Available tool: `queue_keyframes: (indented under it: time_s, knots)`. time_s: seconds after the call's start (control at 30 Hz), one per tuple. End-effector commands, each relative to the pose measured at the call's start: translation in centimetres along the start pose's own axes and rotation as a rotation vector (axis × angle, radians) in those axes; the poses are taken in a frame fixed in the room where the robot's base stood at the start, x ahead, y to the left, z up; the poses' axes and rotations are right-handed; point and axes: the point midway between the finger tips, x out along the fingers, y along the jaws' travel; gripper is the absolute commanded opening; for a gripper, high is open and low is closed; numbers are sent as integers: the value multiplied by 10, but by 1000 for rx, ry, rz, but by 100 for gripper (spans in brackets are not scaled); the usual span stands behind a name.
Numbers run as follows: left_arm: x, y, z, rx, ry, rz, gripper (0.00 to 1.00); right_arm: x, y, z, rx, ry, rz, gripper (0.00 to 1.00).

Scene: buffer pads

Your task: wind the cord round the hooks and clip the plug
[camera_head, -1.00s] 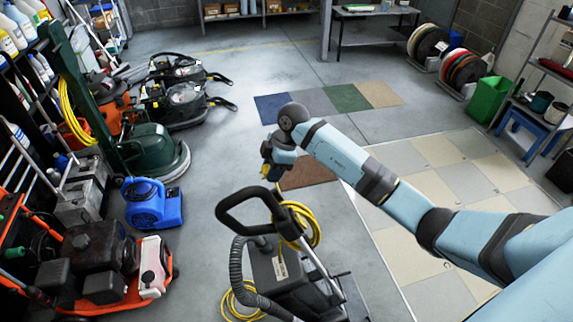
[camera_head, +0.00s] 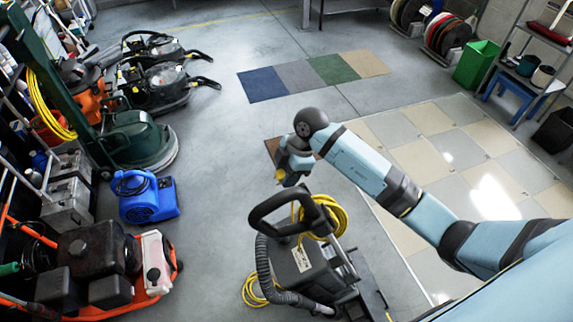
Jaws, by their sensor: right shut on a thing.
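A black floor machine (camera_head: 306,268) with an upright loop handle and a ribbed hose stands at the lower middle. Yellow cord (camera_head: 337,213) hangs in coils at its handle, around the hook area; the hooks themselves are too small to tell. More yellow cord (camera_head: 252,291) lies at the floor on the machine's left. My right gripper (camera_head: 287,177) is above and just behind the handle. It is shut on a small yellow piece (camera_head: 280,175), seemingly part of the cord; I cannot tell whether it is the plug. My left gripper is out of view.
A blue blower (camera_head: 147,197) and an orange-framed machine (camera_head: 100,265) stand at the left. A green floor scrubber (camera_head: 135,140) is behind them. Coloured carpet tiles (camera_head: 315,75) lie on the open floor ahead. Pale floor tiles (camera_head: 455,150) spread at the right.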

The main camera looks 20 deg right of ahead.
Motion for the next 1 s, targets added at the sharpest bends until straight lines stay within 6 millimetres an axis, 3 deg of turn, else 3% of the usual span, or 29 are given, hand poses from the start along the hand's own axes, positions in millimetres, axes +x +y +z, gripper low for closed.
queue_keyframes:
  time_s: [0.17,0.37,0.43,0.53,1.0]
  knots:
    - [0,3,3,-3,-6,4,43,17,-3,5,-1,1,-6,4]
    - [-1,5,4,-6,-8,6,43,65,-3,21,2,1,-7,4]
    - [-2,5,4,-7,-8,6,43,82,-3,35,3,0,-6,4]
    - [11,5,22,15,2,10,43,115,-2,54,0,0,-3,4]
    - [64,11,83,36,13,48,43,183,-2,118,-2,0,-2,4]
